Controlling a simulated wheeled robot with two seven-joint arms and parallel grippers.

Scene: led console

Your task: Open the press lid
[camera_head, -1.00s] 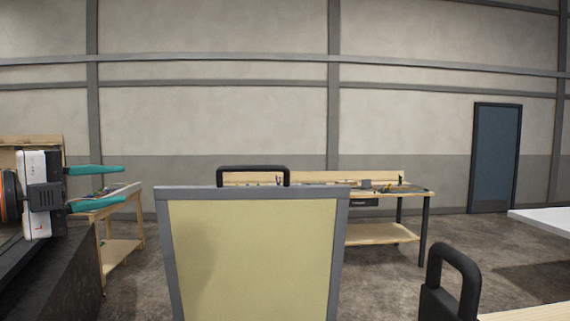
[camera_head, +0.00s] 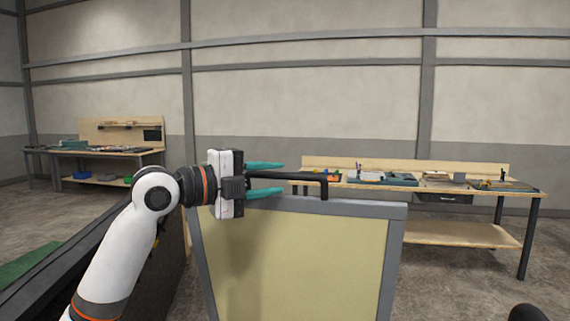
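The press lid (camera_head: 295,250) is a raised yellow panel with a grey frame, standing nearly upright in the middle of the head view. A black handle (camera_head: 312,178) stands on its top edge. My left gripper (camera_head: 282,178) reaches in from the left at the height of this handle. Its two teal fingers are apart, one above and one below the handle's bar in the picture. I cannot tell whether the bar is truly between them or touched. The left part of the handle is hidden by the gripper. My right gripper is not in view.
A wooden workbench (camera_head: 460,233) with tools stands behind the lid on the right. Another bench (camera_head: 120,152) stands far left. A black rounded part (camera_head: 527,313) shows at the bottom right edge. The floor between the benches is clear.

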